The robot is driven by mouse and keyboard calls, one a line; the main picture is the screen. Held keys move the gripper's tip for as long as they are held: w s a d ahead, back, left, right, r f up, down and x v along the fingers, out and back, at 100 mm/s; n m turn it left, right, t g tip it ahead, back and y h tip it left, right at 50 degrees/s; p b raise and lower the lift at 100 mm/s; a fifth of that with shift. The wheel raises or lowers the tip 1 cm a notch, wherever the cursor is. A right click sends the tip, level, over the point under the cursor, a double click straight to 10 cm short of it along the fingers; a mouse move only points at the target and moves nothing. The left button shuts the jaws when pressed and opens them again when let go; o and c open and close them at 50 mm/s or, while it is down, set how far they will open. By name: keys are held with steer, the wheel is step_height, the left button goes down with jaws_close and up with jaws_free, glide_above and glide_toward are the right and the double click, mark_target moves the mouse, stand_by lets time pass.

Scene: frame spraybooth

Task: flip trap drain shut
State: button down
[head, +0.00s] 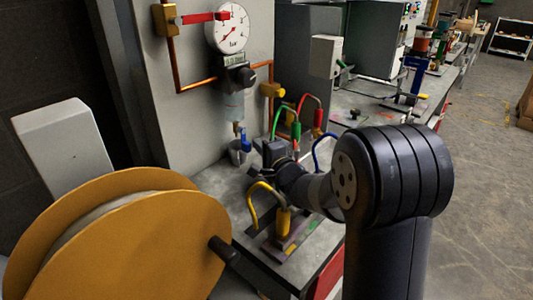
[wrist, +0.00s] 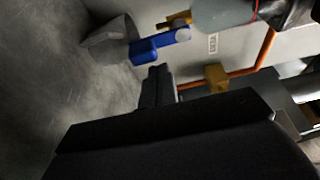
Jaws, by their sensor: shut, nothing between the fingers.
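The trap drain is a small valve with a blue lever (head: 246,141) under the clear trap bowl (head: 234,105) in the head view. The blue lever (wrist: 158,46) is large in the wrist view, beside a brass fitting (wrist: 175,21). It points down toward a grey cup (head: 239,152), also in the wrist view (wrist: 108,43). My gripper (wrist: 158,72) is shut and empty, its fingertips close to the lever with a small gap in the picture. In the head view my gripper's tips are hard to make out.
A gauge (head: 228,27) and a red-handled valve (head: 203,18) on copper pipe (head: 175,65) are on the panel above. Coloured hoses (head: 277,120) stand right of the drain. A large yellow reel (head: 140,235) fills the front left.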

steer(key=shift+w+a, duration=0.2)
steer(key=shift+w, duration=0.25)
